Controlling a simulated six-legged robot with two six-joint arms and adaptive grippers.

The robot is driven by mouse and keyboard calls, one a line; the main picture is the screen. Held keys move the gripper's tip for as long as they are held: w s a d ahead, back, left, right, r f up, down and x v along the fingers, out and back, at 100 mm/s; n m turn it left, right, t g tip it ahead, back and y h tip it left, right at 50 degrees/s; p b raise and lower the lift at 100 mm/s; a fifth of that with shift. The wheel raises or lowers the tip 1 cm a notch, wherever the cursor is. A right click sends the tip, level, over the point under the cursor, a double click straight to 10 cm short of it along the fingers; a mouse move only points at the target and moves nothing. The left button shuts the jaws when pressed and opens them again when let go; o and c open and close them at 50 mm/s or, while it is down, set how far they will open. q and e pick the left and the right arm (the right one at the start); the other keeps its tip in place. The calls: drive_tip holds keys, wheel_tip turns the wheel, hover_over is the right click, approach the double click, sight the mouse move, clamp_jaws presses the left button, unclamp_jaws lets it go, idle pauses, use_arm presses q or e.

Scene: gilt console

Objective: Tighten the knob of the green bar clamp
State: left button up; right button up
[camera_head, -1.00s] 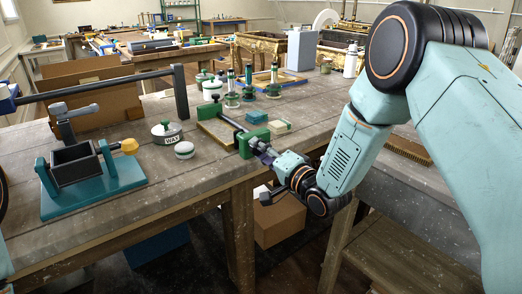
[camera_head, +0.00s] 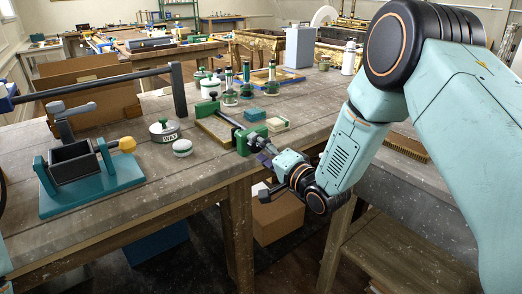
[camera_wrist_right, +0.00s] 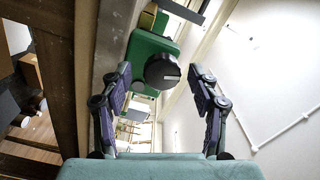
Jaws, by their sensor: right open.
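The green bar clamp (camera_head: 250,139) lies at the front edge of the workbench, its bar (camera_head: 228,119) running back over a wooden board to a far green jaw (camera_head: 208,107). In the right wrist view the green clamp body (camera_wrist_right: 150,52) shows with its round black knob (camera_wrist_right: 162,71) facing me. My right gripper (camera_head: 266,160) is at the near end of the clamp, just beyond the bench edge. In the wrist view its open fingers (camera_wrist_right: 161,80) stand to either side of the knob, with gaps on both sides. The knob is not clearly visible in the head view. My left gripper is out of view.
A teal fixture (camera_head: 95,190) with a yellow knob stands at the left. A tin marked WAY (camera_head: 165,131) and a round white-topped container (camera_head: 182,148) stand left of the clamp. A small teal box (camera_head: 256,114) and a cream tray (camera_head: 277,124) lie right of it.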

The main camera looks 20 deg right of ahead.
drive_tip(key=shift+w, duration=0.1)
drive_tip(key=v, duration=1.2)
drive_tip(key=shift+r, duration=0.1)
